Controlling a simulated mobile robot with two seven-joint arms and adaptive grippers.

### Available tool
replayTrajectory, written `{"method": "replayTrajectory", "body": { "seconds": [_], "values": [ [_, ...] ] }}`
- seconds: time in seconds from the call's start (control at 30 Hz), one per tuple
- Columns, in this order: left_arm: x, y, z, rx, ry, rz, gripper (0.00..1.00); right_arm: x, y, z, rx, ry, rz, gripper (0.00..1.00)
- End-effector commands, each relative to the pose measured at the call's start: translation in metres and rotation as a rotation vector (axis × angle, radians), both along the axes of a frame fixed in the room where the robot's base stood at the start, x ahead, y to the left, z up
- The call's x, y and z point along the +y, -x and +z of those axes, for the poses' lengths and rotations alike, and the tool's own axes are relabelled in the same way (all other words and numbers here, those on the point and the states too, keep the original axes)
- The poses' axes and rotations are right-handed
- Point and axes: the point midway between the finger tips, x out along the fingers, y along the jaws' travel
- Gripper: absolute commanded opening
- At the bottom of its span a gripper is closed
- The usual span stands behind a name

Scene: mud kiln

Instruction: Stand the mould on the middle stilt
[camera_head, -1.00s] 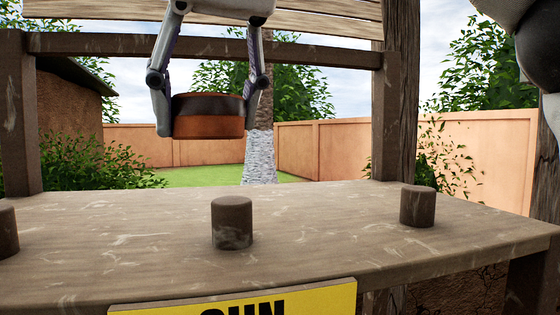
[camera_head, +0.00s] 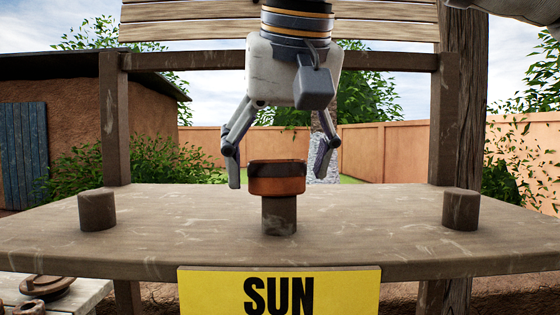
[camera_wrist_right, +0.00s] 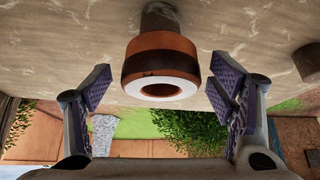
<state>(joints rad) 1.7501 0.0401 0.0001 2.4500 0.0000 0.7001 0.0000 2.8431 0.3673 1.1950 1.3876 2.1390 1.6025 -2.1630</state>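The mould (camera_head: 277,180), a round orange-brown piece with a dark band, sits upright on top of the middle stilt (camera_head: 279,216). In the right wrist view the mould (camera_wrist_right: 160,62) shows a white ring face with a hole, with the stilt (camera_wrist_right: 160,18) behind it. My right gripper (camera_head: 279,175) is open around the mould, one finger on each side. Gaps show between both fingers and the mould in the right wrist view (camera_wrist_right: 159,88). My left gripper is not in view.
The brown shelf (camera_head: 360,240) carries a left stilt (camera_head: 97,210) and a right stilt (camera_head: 460,209), both bare. A yellow SUN sign (camera_head: 225,293) hangs on its front edge. Wooden posts (camera_head: 114,120) stand at both sides. A low bench (camera_head: 85,297) with round pieces is at lower left.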

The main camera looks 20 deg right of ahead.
Motion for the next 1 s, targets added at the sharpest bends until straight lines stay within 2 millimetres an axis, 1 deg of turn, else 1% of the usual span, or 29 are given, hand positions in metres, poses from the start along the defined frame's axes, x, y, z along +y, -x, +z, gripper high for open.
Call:
{"method": "replayTrajectory", "body": {
  "seconds": [0.17, 0.27, 0.37, 0.6, 0.7, 0.83, 1.0],
  "values": [
    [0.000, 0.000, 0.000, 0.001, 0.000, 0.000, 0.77, 0.000, 0.000, 0.000, 0.001, 0.000, 0.000, 0.77],
    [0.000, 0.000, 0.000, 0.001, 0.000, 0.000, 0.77, 0.000, 0.002, 0.004, 0.000, 0.001, 0.000, 0.77],
    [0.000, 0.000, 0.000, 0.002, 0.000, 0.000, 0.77, 0.001, 0.010, 0.019, -0.002, -0.001, 0.000, 0.77],
    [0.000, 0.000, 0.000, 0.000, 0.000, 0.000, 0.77, 0.004, 0.041, 0.074, -0.003, -0.002, -0.001, 0.77],
    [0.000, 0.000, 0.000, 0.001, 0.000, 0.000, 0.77, 0.005, 0.051, 0.091, -0.003, -0.001, 0.000, 0.77],
    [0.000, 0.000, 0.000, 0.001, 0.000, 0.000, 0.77, 0.005, 0.058, 0.103, 0.000, 0.000, -0.001, 0.77],
    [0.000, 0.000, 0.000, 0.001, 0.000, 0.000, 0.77, 0.005, 0.060, 0.105, 0.002, 0.001, 0.000, 0.77]
  ]
}}
